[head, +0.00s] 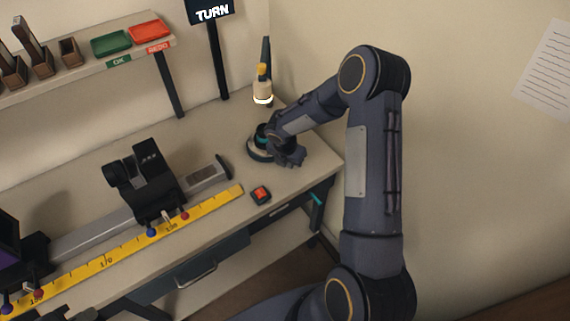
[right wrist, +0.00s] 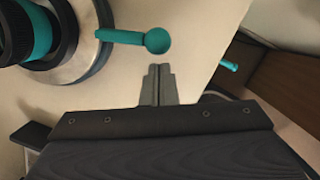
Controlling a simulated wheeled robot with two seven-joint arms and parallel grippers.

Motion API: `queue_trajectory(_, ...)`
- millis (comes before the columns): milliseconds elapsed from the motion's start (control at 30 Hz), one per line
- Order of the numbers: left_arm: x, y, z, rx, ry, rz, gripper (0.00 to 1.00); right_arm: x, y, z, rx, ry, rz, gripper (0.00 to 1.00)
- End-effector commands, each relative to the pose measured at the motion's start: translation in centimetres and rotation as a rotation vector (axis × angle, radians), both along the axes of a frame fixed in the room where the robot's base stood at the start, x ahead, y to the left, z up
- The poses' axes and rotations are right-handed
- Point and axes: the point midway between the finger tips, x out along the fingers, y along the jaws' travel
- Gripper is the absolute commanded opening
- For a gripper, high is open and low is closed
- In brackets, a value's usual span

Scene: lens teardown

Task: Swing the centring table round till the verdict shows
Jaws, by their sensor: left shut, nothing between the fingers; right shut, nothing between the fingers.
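The centring table (head: 262,153) is a round base with a teal band at the bench's right end, partly hidden by my right gripper (head: 290,158). In the right wrist view its metal rim (right wrist: 92,62) and a teal handle with a ball end (right wrist: 158,40) show. My right gripper (right wrist: 162,70) is shut and empty, its fingertips just short of the ball; contact cannot be made out. The black sign (head: 211,12) above reads "TURN".
A red button box (head: 261,195) sits near the bench's front edge. A black carriage (head: 148,182) stands on a rail behind a yellow ruler (head: 205,205). Green (head: 111,43) and red (head: 150,29) trays sit on the shelf.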

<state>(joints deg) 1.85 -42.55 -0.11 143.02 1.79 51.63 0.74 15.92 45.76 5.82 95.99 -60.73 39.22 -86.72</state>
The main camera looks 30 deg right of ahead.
Motion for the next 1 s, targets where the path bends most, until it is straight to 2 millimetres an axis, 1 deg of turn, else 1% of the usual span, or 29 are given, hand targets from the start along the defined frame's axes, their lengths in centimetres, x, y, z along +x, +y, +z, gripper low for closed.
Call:
queue_trajectory(133,-0.01,-0.01,0.14,0.000,0.000,0.000,0.00,0.18,-0.33,0.03,0.001,0.001,0.000,0.00)
queue_trajectory(500,-0.01,0.00,0.13,0.000,0.000,0.000,0.00,0.16,-0.30,0.04,-0.001,0.001,0.004,0.00)
queue_trajectory(1000,-0.01,-0.01,0.35,0.000,0.000,0.000,0.00,0.07,-0.32,0.06,0.000,0.001,0.063,0.00)
